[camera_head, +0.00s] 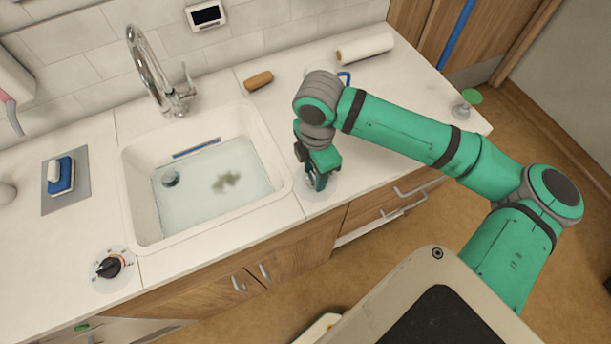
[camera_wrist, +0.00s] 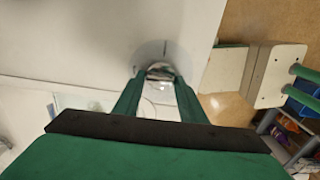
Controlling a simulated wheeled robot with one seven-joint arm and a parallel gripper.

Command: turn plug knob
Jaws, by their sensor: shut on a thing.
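My gripper (camera_head: 317,184) points down at the counter just right of the sink. In the wrist view its two green fingers (camera_wrist: 158,80) are closed on the sides of a small shiny metal knob (camera_wrist: 159,70). In the head view my gripper hides the knob; only part of a pale round plate (camera_head: 326,191) shows around the fingertips. The white sink (camera_head: 131,190) holds clear water with a dark murky patch (camera_head: 227,182). A round metal drain piece (camera_head: 170,180) shows at the sink's left side.
A chrome tap (camera_head: 150,72) stands behind the sink. A black dial (camera_head: 110,267) with a coloured scale is at the front left. A blue sponge or brush (camera_head: 61,180) lies on a grey mat. A brown block (camera_head: 258,81) and a white roll (camera_head: 365,48) lie behind my gripper.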

